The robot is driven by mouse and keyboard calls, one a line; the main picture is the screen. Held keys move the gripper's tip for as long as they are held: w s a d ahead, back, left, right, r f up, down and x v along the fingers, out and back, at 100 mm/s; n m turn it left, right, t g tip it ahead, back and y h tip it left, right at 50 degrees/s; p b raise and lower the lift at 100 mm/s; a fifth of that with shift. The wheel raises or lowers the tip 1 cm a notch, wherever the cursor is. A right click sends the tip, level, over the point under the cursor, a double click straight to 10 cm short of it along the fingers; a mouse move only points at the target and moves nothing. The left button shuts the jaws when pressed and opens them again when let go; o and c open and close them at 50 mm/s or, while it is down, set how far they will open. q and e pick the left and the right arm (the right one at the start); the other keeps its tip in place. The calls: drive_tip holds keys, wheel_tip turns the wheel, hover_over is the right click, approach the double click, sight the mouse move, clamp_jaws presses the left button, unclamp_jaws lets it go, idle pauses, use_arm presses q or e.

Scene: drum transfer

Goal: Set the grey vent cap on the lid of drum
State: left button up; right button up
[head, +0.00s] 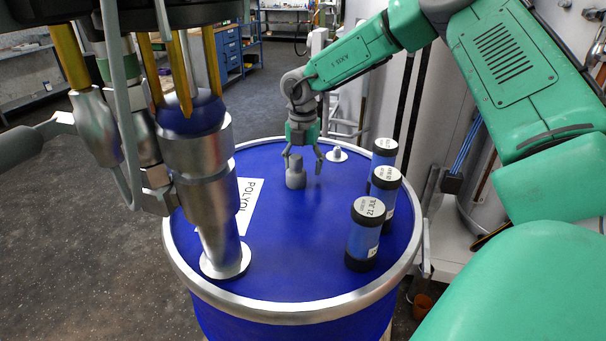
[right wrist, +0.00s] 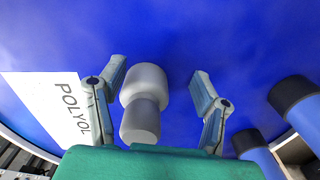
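The grey vent cap (head: 295,172), a small stepped cylinder, is upright at the lid (head: 300,230) of the blue drum, toward the far side. It looks to rest on the lid; a small gap beneath cannot be ruled out. My right gripper (head: 303,163) is open above and around it, coming from the far side. In the right wrist view the cap (right wrist: 146,92) is between the spread fingers (right wrist: 160,70), with blue showing on both sides, so neither finger clearly touches it. My left gripper is not in view.
A silver pump fitting (head: 205,170) with hoses fills the left of the lid, beside a white POLYOL label (head: 247,200). Several blue, black-ended cylinders (head: 366,232) stand at the right. A small pale knob (head: 337,154) is behind the cap. The lid's front middle is clear.

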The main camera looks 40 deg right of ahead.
wheel_tip(320, 180, up, 10)
drive_tip(key=shift+b, duration=0.3)
drive_tip(key=shift+s+a, duration=0.1)
idle(0.4)
